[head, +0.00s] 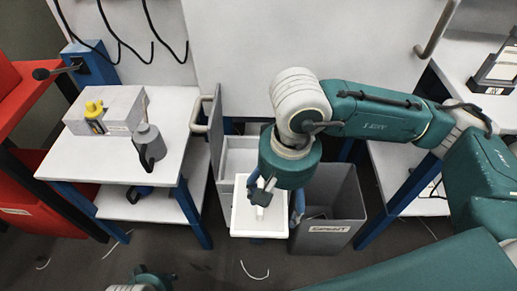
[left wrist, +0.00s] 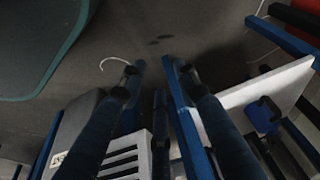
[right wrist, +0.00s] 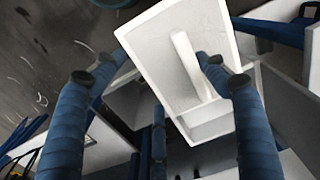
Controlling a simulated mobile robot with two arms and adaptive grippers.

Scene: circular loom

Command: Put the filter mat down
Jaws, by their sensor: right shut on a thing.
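The filter mat (head: 240,219) is a white rectangular panel with a raised rim and a handle. My right gripper (head: 268,191) is shut on its handle and holds it in front of the bins. In the right wrist view the mat (right wrist: 153,50) lies tilted between the fingers, its handle (right wrist: 184,58) beside the right finger. The mat hides part of what lies under it. In the left wrist view my left gripper (left wrist: 157,70) is open and empty, its fingertips apart above the floor.
A grey bin (head: 328,229) labelled SPENT stands at the right of the mat. A pale open bin (head: 240,150) is behind it. Another table (head: 455,62) is right.

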